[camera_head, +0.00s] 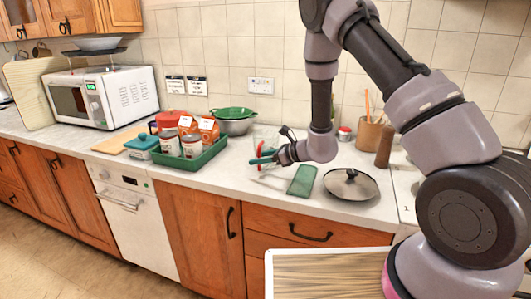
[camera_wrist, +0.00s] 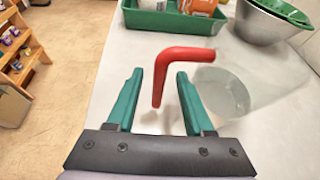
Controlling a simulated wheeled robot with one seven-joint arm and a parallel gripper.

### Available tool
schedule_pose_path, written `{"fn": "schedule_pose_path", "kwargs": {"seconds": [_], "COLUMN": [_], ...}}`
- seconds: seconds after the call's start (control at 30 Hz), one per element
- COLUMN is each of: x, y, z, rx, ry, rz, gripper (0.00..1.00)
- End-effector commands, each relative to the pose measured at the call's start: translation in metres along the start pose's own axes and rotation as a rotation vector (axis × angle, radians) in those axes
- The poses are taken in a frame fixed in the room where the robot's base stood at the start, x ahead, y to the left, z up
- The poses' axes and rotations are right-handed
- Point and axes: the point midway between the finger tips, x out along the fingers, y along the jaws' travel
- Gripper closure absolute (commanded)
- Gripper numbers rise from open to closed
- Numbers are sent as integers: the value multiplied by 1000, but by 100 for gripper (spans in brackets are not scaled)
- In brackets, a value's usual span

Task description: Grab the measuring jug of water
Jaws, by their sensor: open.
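The measuring jug is clear, with a red handle; its see-through body (camera_wrist: 235,95) stands on the pale worktop at right in the wrist view. The red handle (camera_wrist: 180,58) is an angled bar whose hanging part lies between my gripper's teal fingers. My gripper (camera_wrist: 158,76) is open, one finger on each side of the handle, with gaps visible on both sides. In the head view my gripper (camera_head: 258,161) is at the jug (camera_head: 268,139), which is faint and partly hidden by my arm. The water level cannot be made out.
A green tray (camera_head: 203,157) with cartons and jars stands left of the jug. A green colander (camera_head: 232,113) in a metal bowl (camera_head: 237,128) is behind.

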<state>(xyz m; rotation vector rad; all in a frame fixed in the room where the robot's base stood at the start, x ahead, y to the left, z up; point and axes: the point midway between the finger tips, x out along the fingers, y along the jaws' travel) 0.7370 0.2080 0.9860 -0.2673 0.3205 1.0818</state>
Motion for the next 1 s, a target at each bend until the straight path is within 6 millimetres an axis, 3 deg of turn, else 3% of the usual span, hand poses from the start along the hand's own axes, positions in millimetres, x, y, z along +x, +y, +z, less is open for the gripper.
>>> {"fn": "schedule_pose_path", "kwargs": {"seconds": [0.2,0.5,0.63,1.0], "x": [31,35,35,35], "y": [2,1,1,1], "z": [-2,-2,-2,-2], "rx": [-1,0,0,0], "ry": [-1,0,-1,-1], "rz": [2,0,0,0], "gripper": [48,48,98,100]}}
